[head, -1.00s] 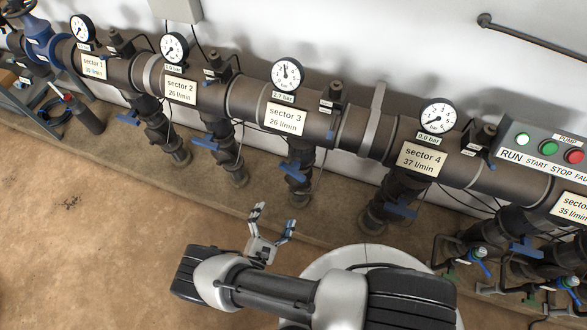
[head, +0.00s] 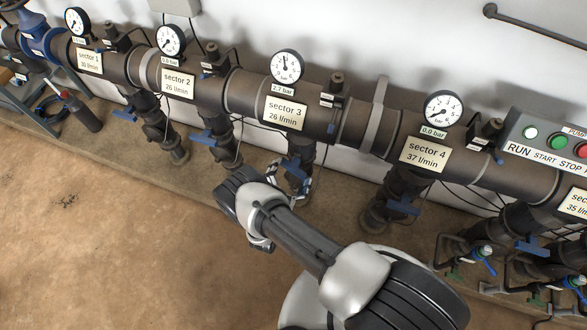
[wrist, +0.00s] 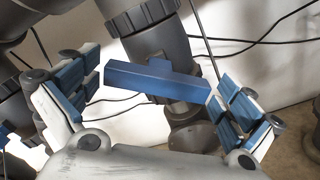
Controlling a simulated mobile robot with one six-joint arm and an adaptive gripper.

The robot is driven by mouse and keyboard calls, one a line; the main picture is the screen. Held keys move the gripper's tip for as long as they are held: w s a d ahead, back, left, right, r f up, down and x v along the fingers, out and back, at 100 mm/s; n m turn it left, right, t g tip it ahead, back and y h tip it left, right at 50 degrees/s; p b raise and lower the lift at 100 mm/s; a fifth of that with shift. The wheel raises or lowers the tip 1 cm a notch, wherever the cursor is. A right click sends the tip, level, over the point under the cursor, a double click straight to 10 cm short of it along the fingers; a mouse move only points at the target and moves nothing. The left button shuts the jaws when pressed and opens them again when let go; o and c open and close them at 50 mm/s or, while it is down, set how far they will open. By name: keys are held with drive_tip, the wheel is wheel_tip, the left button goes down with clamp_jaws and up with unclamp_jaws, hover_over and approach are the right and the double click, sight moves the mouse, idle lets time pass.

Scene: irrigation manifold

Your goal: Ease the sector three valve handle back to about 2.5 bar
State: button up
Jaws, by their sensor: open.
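The sector three valve handle (head: 292,167) is a blue lever on the dark pipe below the sector 3 label (head: 285,112). In the wrist view the blue handle (wrist: 157,82) lies nearly level, between the two fingers and ahead of them. My gripper (head: 288,186) is open around the handle's span, with blue-padded fingers. It also shows in the wrist view (wrist: 155,108), and no grip on the handle is visible. The sector 3 gauge (head: 286,66) has its needle near upright, and the tag under it (head: 283,90) reads 2.7 bar.
The sector 2 handle (head: 202,137) and sector 4 handle (head: 403,206) sit on neighbouring branches. The sector 4 gauge (head: 443,108) reads 0.0 bar. A pump panel (head: 550,145) is at the right. Thin cables run behind the valve. The floor at left is clear.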

drive_tip(key=shift+w+d, duration=0.25)
drive_tip(key=shift+w, duration=0.45)
drive_tip(key=shift+c, duration=0.4)
drive_tip(key=c, duration=0.7)
drive_tip(key=shift+n, duration=0.3)
drive_tip(key=o, duration=0.8)
drive_tip(key=shift+s+a, duration=0.1)
drive_tip(key=v, duration=1.2)
drive_tip(key=shift+r, duration=0.1)
